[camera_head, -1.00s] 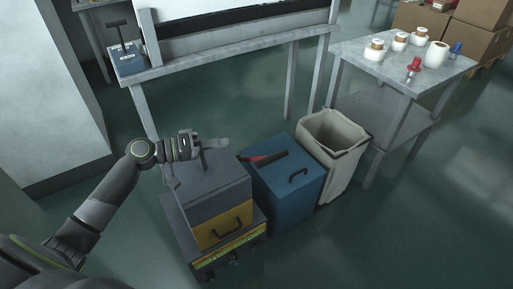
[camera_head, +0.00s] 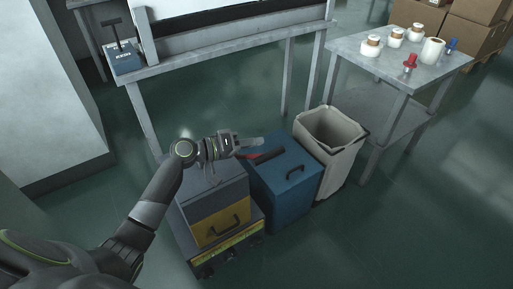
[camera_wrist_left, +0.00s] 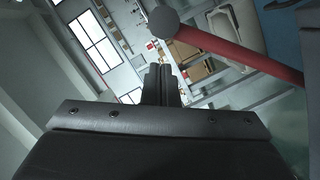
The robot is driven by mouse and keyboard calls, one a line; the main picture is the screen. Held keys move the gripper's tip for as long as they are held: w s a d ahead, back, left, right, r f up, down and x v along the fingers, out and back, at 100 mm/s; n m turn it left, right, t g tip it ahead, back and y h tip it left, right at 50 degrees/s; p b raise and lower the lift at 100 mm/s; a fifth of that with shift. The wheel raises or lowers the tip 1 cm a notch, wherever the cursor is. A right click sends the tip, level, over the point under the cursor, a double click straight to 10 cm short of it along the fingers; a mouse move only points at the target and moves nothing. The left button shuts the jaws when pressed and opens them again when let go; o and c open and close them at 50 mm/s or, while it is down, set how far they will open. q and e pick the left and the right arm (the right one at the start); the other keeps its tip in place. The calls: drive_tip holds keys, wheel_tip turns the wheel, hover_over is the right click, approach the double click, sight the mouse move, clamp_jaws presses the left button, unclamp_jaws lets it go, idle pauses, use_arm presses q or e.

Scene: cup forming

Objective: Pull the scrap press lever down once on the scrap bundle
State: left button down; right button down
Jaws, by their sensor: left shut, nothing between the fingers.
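The lever is a red bar (camera_wrist_left: 245,55) with a round dark knob (camera_wrist_left: 163,22) at its end, slanting across the upper right of the left wrist view. In the head view a short red part (camera_head: 252,156) of it shows just below my fingers. My left gripper (camera_head: 256,142) is shut and empty, reaching right above the boxes. Its fingers (camera_wrist_left: 161,84) point toward the knob in the wrist view; whether they touch it I cannot tell. The grey and yellow box (camera_head: 221,222) stands below my arm. No scrap bundle can be made out. My right gripper is out of view.
A blue box (camera_head: 289,190) with a handle stands right of the grey and yellow one, beside an open beige bin (camera_head: 327,128). A grey bench (camera_head: 230,50) stands behind. A side table (camera_head: 390,72) holds white rolls and red and blue tools.

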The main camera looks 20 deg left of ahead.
use_arm(q)
drive_tip(key=shift+s+d+f, duration=0.55)
drive_tip(key=shift+s+d, duration=0.05)
drive_tip(key=shift+d, duration=0.1)
